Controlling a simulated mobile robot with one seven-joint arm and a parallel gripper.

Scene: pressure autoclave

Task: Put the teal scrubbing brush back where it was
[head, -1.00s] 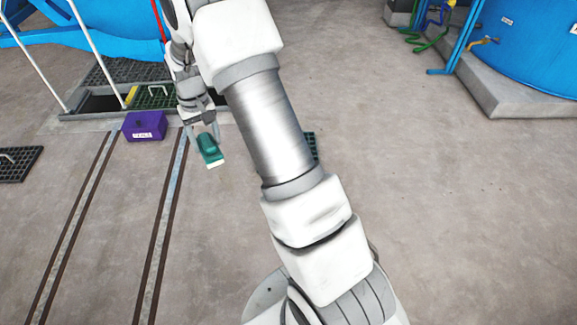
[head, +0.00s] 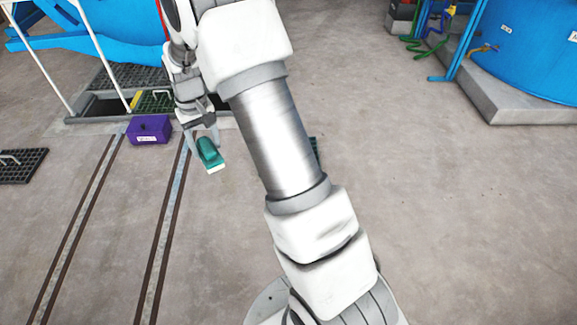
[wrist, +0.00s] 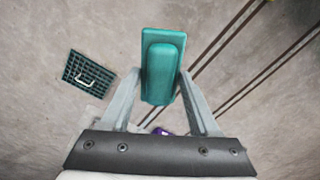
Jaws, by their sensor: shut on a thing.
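The teal scrubbing brush (head: 209,152) has a teal body with a pale strip along its lower edge. My gripper (head: 205,143) is shut on it and holds it off the floor, just right of the right-hand rail in the head view. In the wrist view the brush (wrist: 162,70) stands between the two fingers of my gripper (wrist: 160,85), with its long body pointing away from the palm. No marked resting place for the brush can be made out.
A purple box (head: 149,129) with a white label sits by the open pit (head: 95,105). A dark grate with a handle (head: 20,165) lies at left; another grate (wrist: 85,78) shows in the wrist view. Blue tank (head: 530,50) at upper right. Floor at right is clear.

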